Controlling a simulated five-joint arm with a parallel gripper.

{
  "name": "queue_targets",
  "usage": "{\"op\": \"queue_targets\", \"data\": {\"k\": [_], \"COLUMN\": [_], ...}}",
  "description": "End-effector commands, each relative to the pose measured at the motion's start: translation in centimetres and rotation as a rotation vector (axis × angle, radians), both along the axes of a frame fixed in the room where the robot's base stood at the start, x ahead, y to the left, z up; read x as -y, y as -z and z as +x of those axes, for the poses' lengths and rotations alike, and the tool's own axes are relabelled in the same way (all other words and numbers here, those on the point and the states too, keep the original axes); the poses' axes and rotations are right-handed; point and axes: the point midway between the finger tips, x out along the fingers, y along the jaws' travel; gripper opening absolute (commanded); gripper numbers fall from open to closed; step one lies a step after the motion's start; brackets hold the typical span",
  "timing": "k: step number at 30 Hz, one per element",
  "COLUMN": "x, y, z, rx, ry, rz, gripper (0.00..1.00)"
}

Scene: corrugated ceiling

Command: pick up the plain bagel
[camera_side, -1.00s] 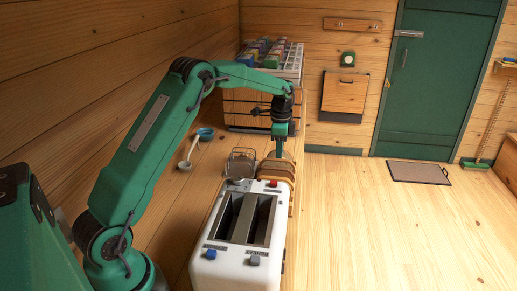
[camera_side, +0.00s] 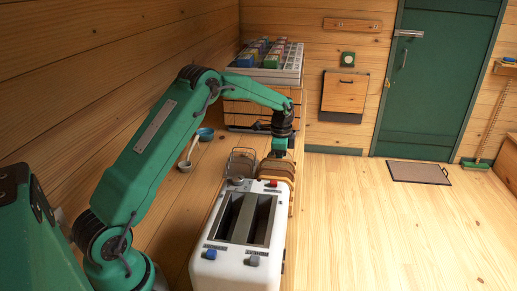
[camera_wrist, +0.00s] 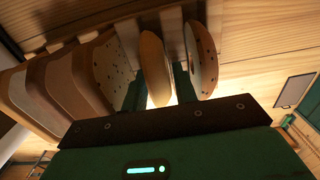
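In the wrist view a plain tan bagel piece (camera_wrist: 155,66) stands on edge between the two dark green fingers of my gripper (camera_wrist: 158,88). The fingers are apart, one on each side of it; a light gap shows by the right finger, and firm contact is not visible. A seeded round piece (camera_wrist: 203,62) stands right of the right finger, and a speckled round piece (camera_wrist: 112,72) left of the left finger. In the side view my gripper (camera_side: 279,150) is low over the row of bread (camera_side: 276,168) behind the toaster; its fingertips are hidden there.
A white toaster (camera_side: 240,228) with two empty-looking slots stands in front of the row. A wire rack (camera_side: 242,162) is just left. Brown bread slices (camera_wrist: 60,90) crowd the left in the wrist view. A tray of colored items (camera_side: 272,58) stands behind.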

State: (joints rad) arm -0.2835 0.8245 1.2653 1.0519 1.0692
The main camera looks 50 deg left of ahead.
Motion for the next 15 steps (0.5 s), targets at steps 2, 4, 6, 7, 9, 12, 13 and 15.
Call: {"op": "queue_targets", "data": {"k": [2,4,6,7,9,12,13,15], "x": [0.0,0.0,0.0,0.0,0.0,0.0,0.0,-0.01], "y": [-0.01,-0.02,-0.02,-0.03,-0.03,-0.03,-0.03,-0.04], "z": [0.0,0.0,0.0,0.0,0.0,0.0,0.0,0.01], "rx": [0.0,0.0,0.0,0.0,0.0,0.0,0.0,0.0], "ry": [0.0,0.0,0.0,0.0,0.0,0.0,0.0,0.0], "rz": [0.0,0.0,0.0,0.0,0.0,0.0,0.0,0.0], "gripper": [0.28,0.28,0.28,0.28,0.14,0.04,0.04,0.04]}}
